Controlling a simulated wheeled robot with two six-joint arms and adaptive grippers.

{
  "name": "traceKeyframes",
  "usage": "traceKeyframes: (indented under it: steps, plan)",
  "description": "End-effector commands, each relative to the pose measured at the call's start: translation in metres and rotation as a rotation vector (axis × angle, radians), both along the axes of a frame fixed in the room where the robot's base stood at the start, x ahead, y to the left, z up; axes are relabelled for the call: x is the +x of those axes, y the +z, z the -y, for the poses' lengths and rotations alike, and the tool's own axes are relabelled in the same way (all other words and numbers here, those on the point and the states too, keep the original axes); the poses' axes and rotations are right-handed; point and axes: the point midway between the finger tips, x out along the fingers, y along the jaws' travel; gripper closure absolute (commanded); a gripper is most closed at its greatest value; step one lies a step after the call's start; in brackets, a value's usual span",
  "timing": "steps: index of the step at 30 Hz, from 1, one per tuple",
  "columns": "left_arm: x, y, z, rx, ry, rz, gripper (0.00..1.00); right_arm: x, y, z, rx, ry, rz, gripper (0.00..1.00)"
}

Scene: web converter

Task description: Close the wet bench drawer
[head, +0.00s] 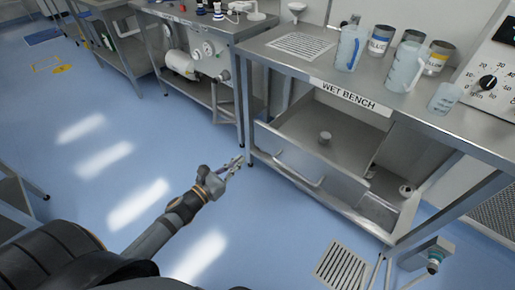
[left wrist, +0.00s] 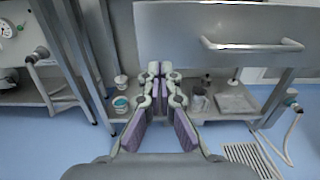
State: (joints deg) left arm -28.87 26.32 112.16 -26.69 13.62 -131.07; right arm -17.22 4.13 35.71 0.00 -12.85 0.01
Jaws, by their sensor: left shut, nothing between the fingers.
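The wet bench drawer (head: 297,167) is pulled out below the bench top, its steel front facing me and tilted in the head view. Its bar handle (head: 300,173) runs across the front. The drawer front (left wrist: 175,38) and handle (left wrist: 250,46) also show in the left wrist view, above and to the right of the fingers. My left gripper (head: 235,164) is shut and empty, to the left of the drawer's left end in the head view and apart from the handle. It also shows in the left wrist view (left wrist: 159,70). My right gripper is not in view.
The wet bench top (head: 290,75) holds jugs (head: 348,48) and paint-like cans. A floor drain grate (head: 342,265) lies in front of the bench at the right. Another steel bench (head: 190,20) stands to the left. The blue floor before the drawer is clear.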

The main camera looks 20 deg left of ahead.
Motion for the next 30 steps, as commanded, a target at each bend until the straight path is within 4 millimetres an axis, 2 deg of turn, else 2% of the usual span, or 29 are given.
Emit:
traceKeyframes:
  steps: [3,5,10,15,21,30]
  plan:
    - [0.012,0.001,0.004,-0.002,0.004,-0.001,1.00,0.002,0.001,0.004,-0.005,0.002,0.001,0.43]
    - [0.023,0.009,0.006,-0.006,0.010,0.002,1.00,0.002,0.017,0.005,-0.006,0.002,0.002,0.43]
    - [0.055,0.007,0.018,-0.008,0.007,-0.002,1.00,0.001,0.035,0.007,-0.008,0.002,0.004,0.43]
    - [0.080,0.004,0.029,-0.006,0.003,-0.003,1.00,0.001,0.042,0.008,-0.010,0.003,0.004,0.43]
    - [0.094,0.001,0.034,-0.003,0.003,-0.004,1.00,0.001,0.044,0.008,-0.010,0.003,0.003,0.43]
    - [0.095,0.000,0.034,-0.001,0.002,-0.005,1.00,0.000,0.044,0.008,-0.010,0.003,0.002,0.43]
